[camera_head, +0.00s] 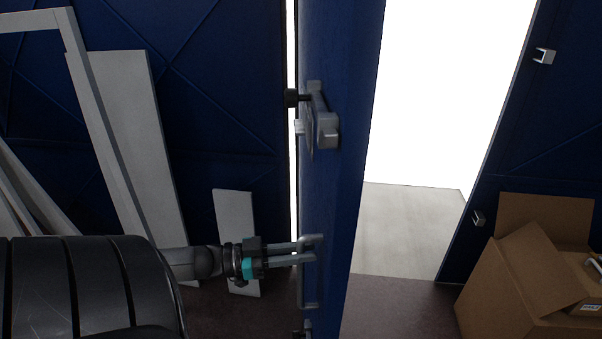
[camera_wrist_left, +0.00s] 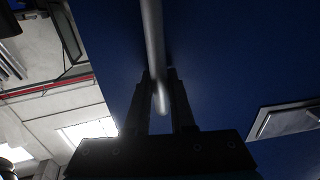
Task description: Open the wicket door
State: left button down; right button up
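The blue wicket door (camera_head: 345,150) stands swung out of its frame, seen nearly edge-on in the head view. A wide, bright doorway (camera_head: 425,110) shows to its right. A grey pull handle (camera_head: 312,290) sits low on the door's left face. My left gripper (camera_head: 300,252) reaches it from the left and is shut on it. In the left wrist view the handle's bar (camera_wrist_left: 153,35) runs down between the close-set fingertips (camera_wrist_left: 160,85), against the blue door panel (camera_wrist_left: 230,60). A lock with a lever (camera_head: 322,125) is higher on the door. My right gripper is not in view.
White boards (camera_head: 140,130) and a white frame (camera_head: 95,100) lean on the blue wall at left. A short white board (camera_head: 236,225) stands nearer the door. A cardboard box (camera_head: 530,280) is on the floor at right. The floor inside the doorway (camera_head: 405,230) looks clear.

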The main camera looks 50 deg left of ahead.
pick_arm(q)
jog(key=c, duration=0.8)
grip_release()
jog(key=shift+o, duration=0.2)
jog(key=v, duration=1.5)
jog(key=shift+s+b, duration=0.15)
jog(key=shift+b, duration=0.3)
jog(key=shift+f, duration=0.1)
